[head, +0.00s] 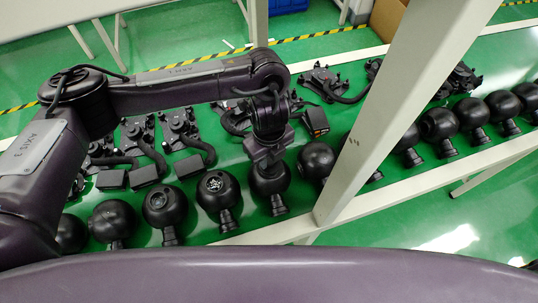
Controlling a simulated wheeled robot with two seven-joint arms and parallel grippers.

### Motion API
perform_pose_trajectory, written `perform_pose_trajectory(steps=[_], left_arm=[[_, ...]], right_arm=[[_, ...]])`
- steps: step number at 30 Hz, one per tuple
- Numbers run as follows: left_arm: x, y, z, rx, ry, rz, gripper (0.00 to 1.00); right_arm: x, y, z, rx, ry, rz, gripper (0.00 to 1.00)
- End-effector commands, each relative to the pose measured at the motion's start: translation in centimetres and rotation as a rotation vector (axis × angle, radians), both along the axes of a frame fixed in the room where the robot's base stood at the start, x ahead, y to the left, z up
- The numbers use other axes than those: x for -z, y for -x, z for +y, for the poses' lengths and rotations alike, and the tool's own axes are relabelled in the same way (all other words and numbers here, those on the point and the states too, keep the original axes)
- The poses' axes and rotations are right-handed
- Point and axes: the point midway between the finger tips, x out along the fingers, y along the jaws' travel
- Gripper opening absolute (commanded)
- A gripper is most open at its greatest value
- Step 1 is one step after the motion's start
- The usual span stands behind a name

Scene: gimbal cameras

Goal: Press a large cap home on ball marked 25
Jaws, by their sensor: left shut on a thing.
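My left arm comes in from the left, and its gripper (268,162) points down onto the top of a black ball (271,187) in the near row. The gripper is shut on a dark thing, likely a large cap, at the ball's top. The cap is hidden by the gripper, and I cannot tell whether it is seated. No number 25 can be read on any ball. The ball just left (218,190) has an open top showing bright inner parts. My right gripper is not in view.
More black balls stand on the green table (240,225), some with round openings, such as this one (164,206). Black bracket assemblies with cables (184,130) lie behind them. A white post (385,110) rises right of the gripper and hides part of the row.

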Motion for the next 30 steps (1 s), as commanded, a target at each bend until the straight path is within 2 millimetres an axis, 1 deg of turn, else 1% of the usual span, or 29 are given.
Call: perform_pose_trajectory(steps=[11, 29, 30], left_arm=[[0.3, 0.0, 0.0, 0.0, 0.001, 0.001, 0.01], [1.8, 0.0, 0.0, 0.0, 0.0, 0.0, 0.01], [1.6, 0.0, 0.0, 0.0, 0.0, 0.0, 0.27]], right_arm=[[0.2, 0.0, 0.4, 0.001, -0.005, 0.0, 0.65], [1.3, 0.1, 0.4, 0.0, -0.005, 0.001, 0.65], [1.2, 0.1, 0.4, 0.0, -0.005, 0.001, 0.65]])
